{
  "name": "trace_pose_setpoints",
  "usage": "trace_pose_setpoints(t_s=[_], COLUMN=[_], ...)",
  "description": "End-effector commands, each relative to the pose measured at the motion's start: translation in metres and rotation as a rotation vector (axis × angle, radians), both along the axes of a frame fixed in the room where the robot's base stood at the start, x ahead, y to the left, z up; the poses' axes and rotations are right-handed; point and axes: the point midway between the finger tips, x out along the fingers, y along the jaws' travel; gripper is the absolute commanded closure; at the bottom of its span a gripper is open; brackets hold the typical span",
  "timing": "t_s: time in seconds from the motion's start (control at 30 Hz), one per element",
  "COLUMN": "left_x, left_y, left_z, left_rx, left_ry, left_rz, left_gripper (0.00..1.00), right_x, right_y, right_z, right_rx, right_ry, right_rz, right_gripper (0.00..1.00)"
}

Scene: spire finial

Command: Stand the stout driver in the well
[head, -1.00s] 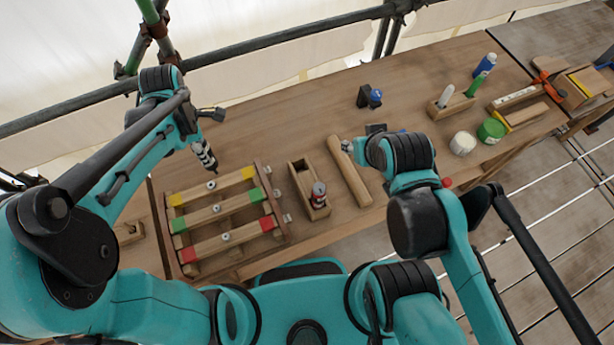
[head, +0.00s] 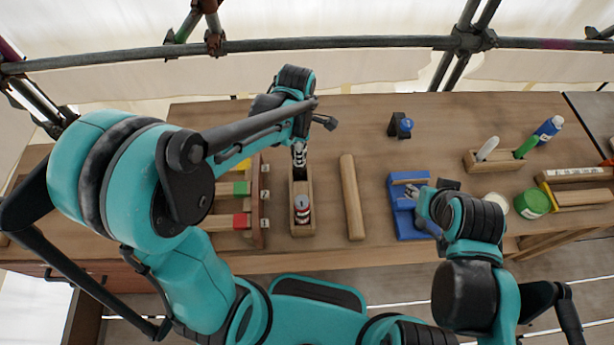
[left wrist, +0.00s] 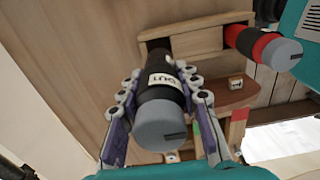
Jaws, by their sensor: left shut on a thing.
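My left gripper (head: 299,152) is over the far end of a narrow wooden box (head: 303,229) in the head view. In the left wrist view my left gripper (left wrist: 160,115) is shut on the stout driver (left wrist: 165,108), a black handle with a grey end cap and a partly hidden white label. The driver's far end points at the dark opening of the box (left wrist: 208,40); I cannot tell how far inside it is. A red and black driver (left wrist: 262,45) stands in the box's near end, also in the head view (head: 302,208). My right gripper (head: 425,208) is beside a blue holder; its fingers are unclear.
A rack with yellow, green and red-ended bars (head: 232,220) stands left of the box. A wooden bar (head: 352,198) lies to its right, then the blue holder (head: 404,222). A small black and blue object (head: 400,126) stands behind. A green tin (head: 532,204) is at right.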

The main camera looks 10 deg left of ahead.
Motion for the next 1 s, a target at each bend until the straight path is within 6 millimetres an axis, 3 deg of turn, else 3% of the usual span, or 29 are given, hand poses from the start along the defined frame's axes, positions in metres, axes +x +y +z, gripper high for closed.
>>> trace_pose_setpoints(t_s=[0.1, 0.33, 0.5, 0.9, 0.93, 1.0], left_x=[0.000, 0.000, 0.000, 0.000, 0.000, 0.000], left_y=[0.000, 0.000, 0.000, 0.000, 0.000, 0.000], left_z=[-0.024, -0.043, -0.068, -0.076, -0.076, -0.075], left_rx=[0.000, 0.000, 0.000, 0.000, 0.000, 0.000], left_ry=[0.000, 0.000, 0.000, 0.000, 0.000, 0.000], left_rz=[0.000, -0.001, -0.001, -0.001, -0.001, -0.001], left_gripper=[1.00, 1.00, 1.00, 1.00, 0.65, 0.46], right_x=[0.000, 0.000, 0.000, 0.000, 0.000, 0.000], right_y=[0.000, 0.000, 0.000, 0.000, 0.000, 0.000], right_z=[-0.009, -0.014, -0.023, -0.026, -0.026, -0.025], right_rx=[0.000, 0.000, 0.000, 0.000, 0.000, 0.000], right_ry=[0.000, 0.000, 0.000, 0.000, 0.000, 0.000], right_rz=[0.000, 0.000, 0.000, 0.000, 0.000, 0.000], right_gripper=[0.60, 0.60, 0.60, 0.60, 0.60, 0.60])
